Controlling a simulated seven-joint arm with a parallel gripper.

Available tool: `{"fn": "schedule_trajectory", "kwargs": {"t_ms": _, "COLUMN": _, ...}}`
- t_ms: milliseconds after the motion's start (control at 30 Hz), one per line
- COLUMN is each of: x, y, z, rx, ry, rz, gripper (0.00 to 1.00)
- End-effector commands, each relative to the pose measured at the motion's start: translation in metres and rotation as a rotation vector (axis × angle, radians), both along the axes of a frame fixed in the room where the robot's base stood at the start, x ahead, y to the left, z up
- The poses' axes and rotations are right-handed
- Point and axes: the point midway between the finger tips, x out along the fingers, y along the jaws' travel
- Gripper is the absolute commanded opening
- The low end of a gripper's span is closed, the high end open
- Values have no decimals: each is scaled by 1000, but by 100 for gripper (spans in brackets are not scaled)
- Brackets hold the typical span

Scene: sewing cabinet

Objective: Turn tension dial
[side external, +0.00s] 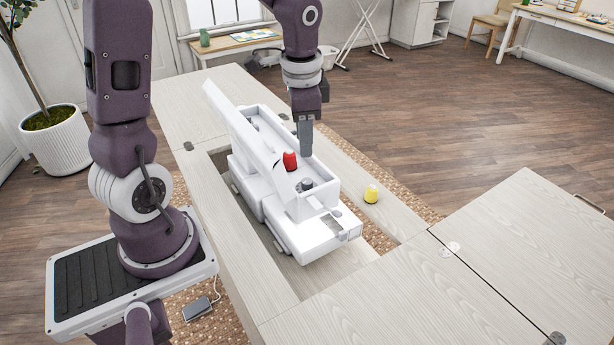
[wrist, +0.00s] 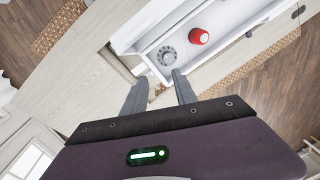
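The tension dial (wrist: 167,56) is a small grey round knob in the open top of the white sewing machine (side external: 325,232). In the side view the dial (side external: 305,184) stands near the machine's front end, beside a red thread spool (side external: 290,161). The spool also shows in the wrist view (wrist: 199,37), right of the dial. My gripper (side external: 304,143) is above the machine's open top, pointing down, apart from the dial. In the wrist view its two fingers (wrist: 161,86) are spread with nothing between them, and the dial lies just beyond their tips.
The machine's long white lid (side external: 232,120) stands raised along its left side in the side view. The machine sits in the cutout of a pale wooden cabinet (side external: 350,310). A yellow spool (side external: 371,193) stands on the cabinet top to the right.

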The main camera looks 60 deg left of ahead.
Motion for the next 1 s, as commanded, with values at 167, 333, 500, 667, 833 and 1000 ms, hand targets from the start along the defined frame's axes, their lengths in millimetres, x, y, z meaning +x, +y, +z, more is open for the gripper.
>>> {"fn": "schedule_trajectory", "kwargs": {"t_ms": 167, "x": 23, "y": 29, "z": -57, "rx": -76, "ry": 81, "rz": -95, "gripper": 34}}
{"fn": "schedule_trajectory", "kwargs": {"t_ms": 333, "x": 26, "y": 32, "z": -82, "rx": -93, "ry": 91, "rz": -115, "gripper": 34}}
{"fn": "schedule_trajectory", "kwargs": {"t_ms": 500, "x": 25, "y": 31, "z": -116, "rx": -92, "ry": 93, "rz": -115, "gripper": 34}}
{"fn": "schedule_trajectory", "kwargs": {"t_ms": 667, "x": 25, "y": 32, "z": -134, "rx": -91, "ry": 92, "rz": -114, "gripper": 34}}
{"fn": "schedule_trajectory", "kwargs": {"t_ms": 833, "x": 26, "y": 32, "z": -137, "rx": -89, "ry": 88, "rz": -112, "gripper": 34}}
{"fn": "schedule_trajectory", "kwargs": {"t_ms": 1000, "x": 26, "y": 32, "z": -137, "rx": -90, "ry": 89, "rz": -112, "gripper": 20}}
